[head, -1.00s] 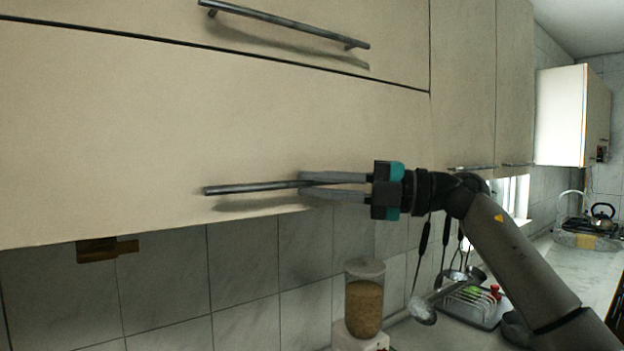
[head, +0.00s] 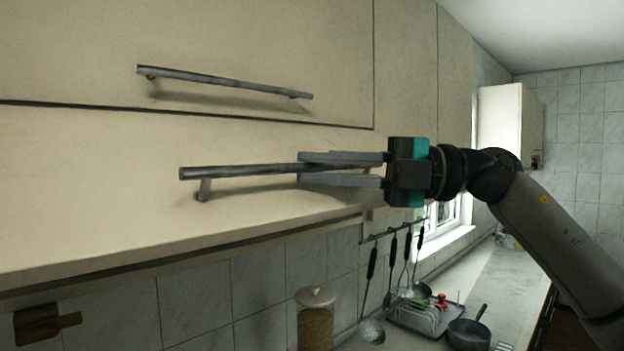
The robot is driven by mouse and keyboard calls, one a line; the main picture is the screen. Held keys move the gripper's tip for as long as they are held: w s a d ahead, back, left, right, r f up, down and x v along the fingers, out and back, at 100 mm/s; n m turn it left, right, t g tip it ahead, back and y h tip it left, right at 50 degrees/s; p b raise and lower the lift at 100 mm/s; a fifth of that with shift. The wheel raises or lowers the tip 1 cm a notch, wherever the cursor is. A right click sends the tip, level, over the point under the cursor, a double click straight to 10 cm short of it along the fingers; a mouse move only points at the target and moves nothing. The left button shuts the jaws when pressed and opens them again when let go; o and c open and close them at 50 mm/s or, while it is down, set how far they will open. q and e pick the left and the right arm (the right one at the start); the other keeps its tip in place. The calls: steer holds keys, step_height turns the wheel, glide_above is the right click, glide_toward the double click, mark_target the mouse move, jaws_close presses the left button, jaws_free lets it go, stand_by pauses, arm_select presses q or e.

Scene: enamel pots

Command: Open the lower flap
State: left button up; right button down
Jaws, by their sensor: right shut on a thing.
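The lower flap (head: 90,205) is a cream cabinet front that is tilted out at its bottom edge, with a gap along its top under the upper flap (head: 60,50). Its bar handle (head: 240,170) is grey metal. My right gripper (head: 305,170) comes in from the right and is shut on the right end of this handle; its fingers hide that end. The upper flap is closed and has its own bar handle (head: 225,82). My left gripper is not in view.
Below are a tiled wall, a rail of hanging utensils (head: 390,262), a jar with a lid (head: 315,318), a dish rack (head: 430,315) and a pan (head: 468,333) on the counter. A window (head: 442,222) and another wall cabinet (head: 510,125) are at the right.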

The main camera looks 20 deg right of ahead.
steer(key=shift+s+d+r+m+g+h+p, duration=0.1)
steer(key=shift+s+r+m+h+p, duration=0.2)
steer(key=shift+r, duration=0.5)
steer(key=shift+w+d+r+m+g+h+p, duration=0.15)
steer(key=shift+r+m+h, duration=0.25)
steer(key=shift+r, duration=0.35)
steer(key=shift+s+r+m+g+h+p, duration=0.1)
steer(key=shift+s+r+m+h+p, duration=0.25)
steer(key=shift+r, duration=0.45)
steer(key=shift+w, duration=0.1)
steer(key=c, duration=1.3)
jaws_free()
steer(key=o, duration=0.4)
steer(key=shift+w+a, duration=0.15)
steer(key=shift+w, duration=0.1)
steer(key=shift+s, duration=0.15)
steer(key=shift+b+v, duration=0.5)
steer(key=shift+v, duration=7.2)
